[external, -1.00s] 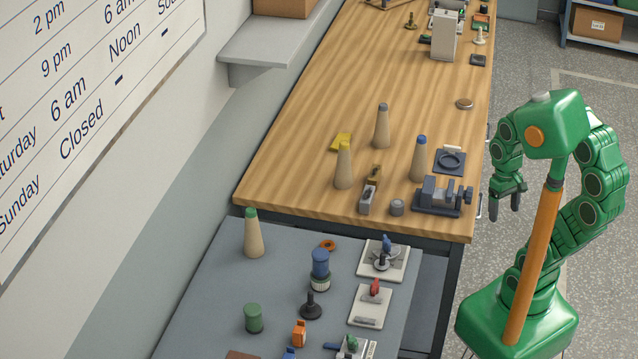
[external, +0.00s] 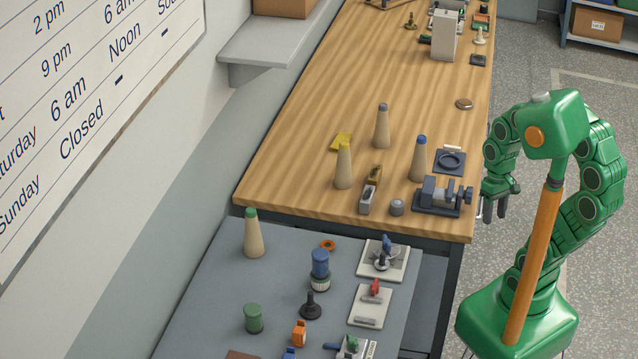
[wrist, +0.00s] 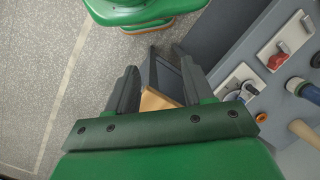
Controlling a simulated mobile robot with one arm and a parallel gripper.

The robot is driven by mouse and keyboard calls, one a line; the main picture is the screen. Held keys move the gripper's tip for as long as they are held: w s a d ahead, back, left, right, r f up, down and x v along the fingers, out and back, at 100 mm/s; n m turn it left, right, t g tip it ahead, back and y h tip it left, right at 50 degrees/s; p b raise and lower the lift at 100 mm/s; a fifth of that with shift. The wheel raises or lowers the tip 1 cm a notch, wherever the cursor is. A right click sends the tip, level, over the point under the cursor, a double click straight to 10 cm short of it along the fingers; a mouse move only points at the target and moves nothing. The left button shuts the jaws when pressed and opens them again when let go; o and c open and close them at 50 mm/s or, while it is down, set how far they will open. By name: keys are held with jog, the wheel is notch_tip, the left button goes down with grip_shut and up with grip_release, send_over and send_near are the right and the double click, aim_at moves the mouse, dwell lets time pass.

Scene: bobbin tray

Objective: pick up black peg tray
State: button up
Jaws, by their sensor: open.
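My gripper (external: 491,211) hangs beside the right edge of the wooden bench, near its front corner, fingers pointing down. In the wrist view my gripper (wrist: 155,65) has its two dark fingers spread, with nothing held between them. I cannot tell for sure which thing is the black peg tray. A dark square plate with a ring and a pale bar (external: 450,161) lies on the bench, up and left of my gripper. A small flat dark square piece (external: 479,60) lies farther back near the right edge. Neither shows clearly in the wrist view.
A dark vise-like block (external: 443,196) and a grey cylinder (external: 397,207) stand near the front corner of the wooden bench (external: 300,160). The grey table (external: 210,300) in front holds several fixtures. The bench's middle is mostly clear.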

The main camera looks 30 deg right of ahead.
jog(key=w+a+r+m+g+y, duration=0.15)
jog(key=a+y, duration=0.25)
jog(key=a, duration=0.8)
jog(key=w+a+m+y, duration=0.25)
jog(key=a+y, duration=0.25)
jog(key=a, duration=0.8)
jog(key=w+a+m+g+y, duration=0.1)
jog(key=w+a+y, duration=0.25)
jog(key=a, duration=0.85)
jog(key=w+a+f+m+t+y, duration=0.2)
jog(key=w+a+f+m+t, duration=0.15)
jog(key=a+f+m, duration=0.35)
jog(key=m+t+h, duration=0.1)
jog(key=m+h, duration=0.1)
jog(key=m, duration=0.4)
send_near(308, 302)
jog(key=a, duration=0.3)
jog(key=shift+s+f, duration=0.25)
jog(key=shift+f, duration=0.45)
jog(key=shift+x, duration=1.55)
jog(key=shift+w+a+f, duration=0.15)
jog(key=shift+a+f, duration=0.05)
jog(key=shift+a, duration=0.4)
jog(key=shift+w+a+f, duration=0.15)
jog(key=shift+a, duration=0.5)
jog(key=shift+x, duration=1.05)
jog(key=shift+c, duration=0.3)
